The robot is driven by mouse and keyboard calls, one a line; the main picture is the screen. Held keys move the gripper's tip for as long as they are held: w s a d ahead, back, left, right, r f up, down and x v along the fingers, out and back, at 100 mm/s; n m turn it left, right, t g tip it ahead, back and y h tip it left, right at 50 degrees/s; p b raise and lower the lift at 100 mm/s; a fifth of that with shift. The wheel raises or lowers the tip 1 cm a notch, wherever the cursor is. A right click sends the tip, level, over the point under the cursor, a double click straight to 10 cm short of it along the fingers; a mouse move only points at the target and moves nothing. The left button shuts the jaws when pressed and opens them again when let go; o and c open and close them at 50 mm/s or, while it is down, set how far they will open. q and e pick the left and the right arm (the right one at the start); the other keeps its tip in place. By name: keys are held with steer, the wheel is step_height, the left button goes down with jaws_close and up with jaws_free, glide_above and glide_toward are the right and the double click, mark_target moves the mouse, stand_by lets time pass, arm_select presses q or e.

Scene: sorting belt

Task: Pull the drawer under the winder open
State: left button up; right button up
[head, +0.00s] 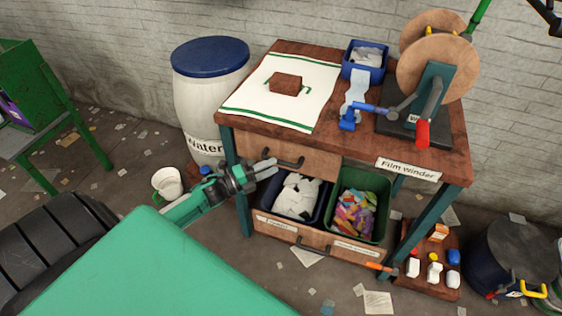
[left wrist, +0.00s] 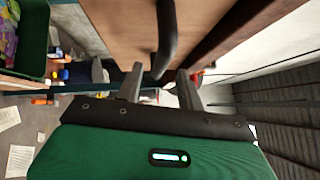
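The wooden drawer (head: 300,153) under the winder's table top has a dark bar handle (head: 284,161). Its front looks about level with the table's front, so it appears shut. The film winder (head: 432,75), with big brown discs, stands on the table's right end. My right gripper is not in view.
Below the drawer, a dark bin (head: 317,214) of white scraps and a green bin (head: 384,228) of coloured scraps stand above a lower handled front (head: 280,231). A water barrel (head: 205,100) and white bucket (head: 168,183) stand left. Bottles sit on a low board (head: 408,277) at right.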

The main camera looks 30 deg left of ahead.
mark_target(281, 161)
arm_select(q)
steer(key=shift+x, duration=2.1)
jaws_close()
